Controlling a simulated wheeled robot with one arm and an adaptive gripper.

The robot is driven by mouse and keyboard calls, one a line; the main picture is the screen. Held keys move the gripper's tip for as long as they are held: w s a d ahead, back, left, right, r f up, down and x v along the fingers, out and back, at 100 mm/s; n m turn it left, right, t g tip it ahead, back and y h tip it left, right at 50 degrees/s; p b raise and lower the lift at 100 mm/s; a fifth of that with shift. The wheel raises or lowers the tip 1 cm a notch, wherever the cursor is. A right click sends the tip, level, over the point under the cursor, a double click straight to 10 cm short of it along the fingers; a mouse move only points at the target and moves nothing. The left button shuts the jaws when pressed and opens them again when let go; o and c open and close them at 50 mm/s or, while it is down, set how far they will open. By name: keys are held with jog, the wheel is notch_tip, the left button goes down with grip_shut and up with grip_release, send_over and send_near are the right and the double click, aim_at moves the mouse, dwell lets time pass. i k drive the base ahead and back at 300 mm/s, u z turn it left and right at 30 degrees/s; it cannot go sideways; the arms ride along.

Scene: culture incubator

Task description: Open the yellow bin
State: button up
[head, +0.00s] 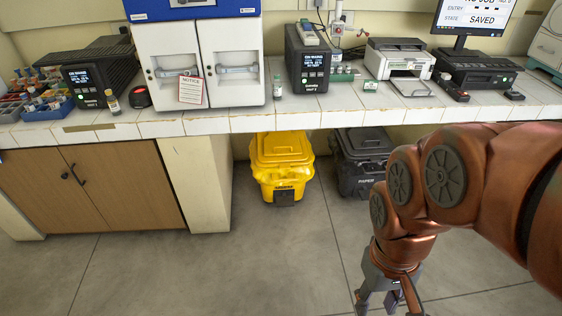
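The yellow bin (283,185) stands upright on the floor under the counter, near the middle of the head view. Its yellow lid (281,147) lies flat on top and looks closed. A dark pedal-like piece (284,197) sits at its lower front, with dark print above it. My gripper (390,304) hangs at the bottom right, in front of the bin and to its right, well apart from it. Its fingers point down and look spread with nothing between them. Their tips are close to the bottom edge of the picture.
A dark grey bin (352,172) stands just right of the yellow one, partly behind my arm. A tiled counter (230,121) with lab devices overhangs both bins. A wooden cabinet (120,190) and a pale counter support (205,190) stand to the left. The floor (230,270) in front is clear.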

aim_at(282, 172)
jog(key=k, duration=0.6)
jog(key=u, duration=0.6)
jog(key=i, duration=0.55)
jog(key=u, duration=0.65)
jog(key=i, duration=1.45)
jog(key=z, duration=0.6)
